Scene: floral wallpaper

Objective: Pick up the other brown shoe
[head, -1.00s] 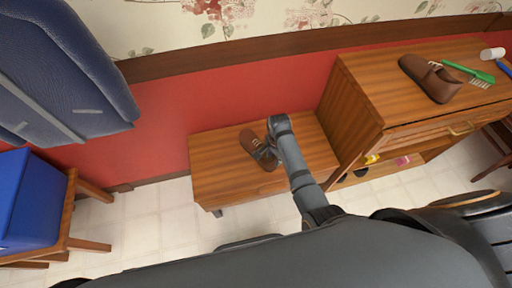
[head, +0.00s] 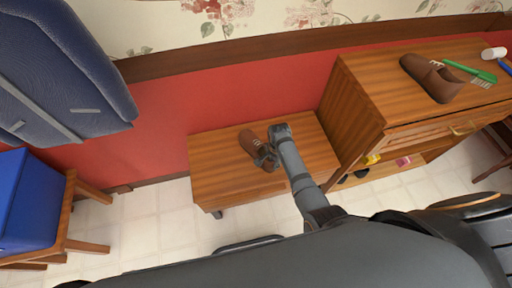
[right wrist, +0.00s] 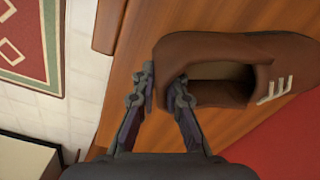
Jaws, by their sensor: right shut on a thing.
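One brown shoe (head: 250,142) is on the low wooden bench (head: 215,175), partly hidden by my right gripper (head: 267,157) in the head view. In the right wrist view, my right gripper (right wrist: 166,88) is shut on the heel end of this shoe (right wrist: 215,48), with one finger outside and one at the opening. I cannot tell whether the shoe touches the bench. Another brown shoe (head: 430,78) lies on top of the taller cabinet at the right. My left gripper is not in view.
The taller wooden cabinet (head: 360,110) stands directly right of the bench. A green brush (head: 472,71) and a white object (head: 492,53) are on its top. A blue box (head: 28,200) is at the left. The red wall is behind the bench.

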